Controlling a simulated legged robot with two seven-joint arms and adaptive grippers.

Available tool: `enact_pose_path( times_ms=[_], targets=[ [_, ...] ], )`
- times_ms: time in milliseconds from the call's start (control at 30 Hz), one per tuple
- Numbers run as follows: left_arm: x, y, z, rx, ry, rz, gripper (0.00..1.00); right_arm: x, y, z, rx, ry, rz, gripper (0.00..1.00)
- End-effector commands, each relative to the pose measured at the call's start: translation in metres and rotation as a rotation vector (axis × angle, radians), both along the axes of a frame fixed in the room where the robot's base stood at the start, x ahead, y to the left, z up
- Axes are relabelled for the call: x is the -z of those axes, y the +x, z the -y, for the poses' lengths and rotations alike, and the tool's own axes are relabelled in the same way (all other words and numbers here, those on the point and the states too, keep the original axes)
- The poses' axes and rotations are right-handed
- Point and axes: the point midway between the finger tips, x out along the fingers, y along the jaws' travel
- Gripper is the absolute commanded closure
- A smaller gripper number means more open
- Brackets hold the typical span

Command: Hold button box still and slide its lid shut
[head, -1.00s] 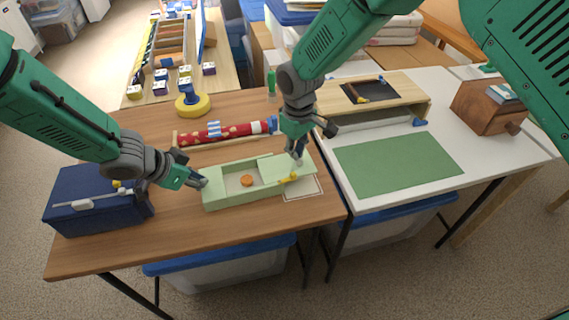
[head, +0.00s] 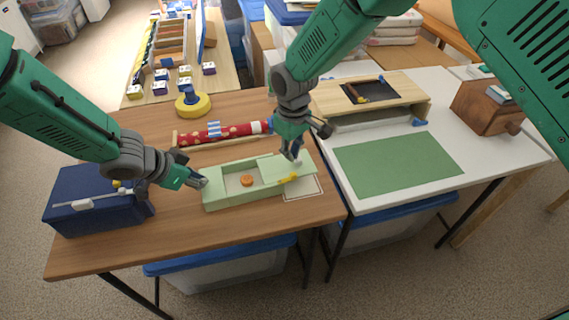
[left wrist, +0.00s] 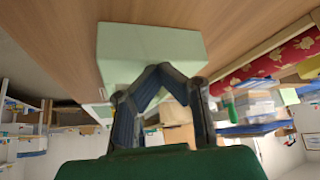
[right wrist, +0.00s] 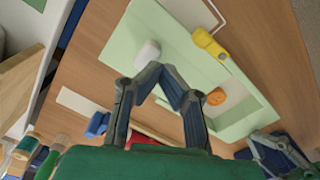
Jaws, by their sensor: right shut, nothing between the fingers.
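The pale green button box (head: 222,203) lies on the brown table, its left part open with an orange button (head: 247,180) inside. Its pale green lid (head: 275,167) covers the right part and sticks out past the right end. The lid bears a white knob (right wrist: 148,52) and a yellow piece (right wrist: 208,43). My left gripper (head: 204,182) is shut at the box's left end; the left wrist view shows its tips by the end wall, contact unclear. My right gripper (head: 291,157) is shut and empty above the lid, beside the knob.
A dark blue case (head: 85,205) stands left of the box. A red patterned roll (head: 225,131) lies behind it. A yellow ring-shaped item (head: 193,105) is farther back. A white table with a green mat (head: 397,162) adjoins on the right. The front of the brown table is clear.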

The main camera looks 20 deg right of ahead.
Motion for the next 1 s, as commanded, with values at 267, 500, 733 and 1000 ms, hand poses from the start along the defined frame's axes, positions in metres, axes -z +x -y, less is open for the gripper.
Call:
enact_pose_path(
  times_ms=[267,500,733,1000],
  targets=[
    [0.003,-0.002,-0.001,-0.001,0.004,-0.005,1.00,0.000,0.000,-0.006,0.000,0.000,0.000,1.00],
    [0.003,-0.002,-0.001,-0.001,0.004,-0.005,1.00,0.000,-0.001,-0.012,-0.001,0.000,0.000,1.00],
    [0.003,-0.002,-0.001,-0.001,0.005,-0.006,1.00,0.000,-0.001,-0.013,0.000,0.000,0.000,1.00],
    [0.003,-0.002,-0.001,-0.001,0.005,-0.006,1.00,0.000,-0.001,-0.012,0.000,0.000,0.000,1.00]
  ],
)
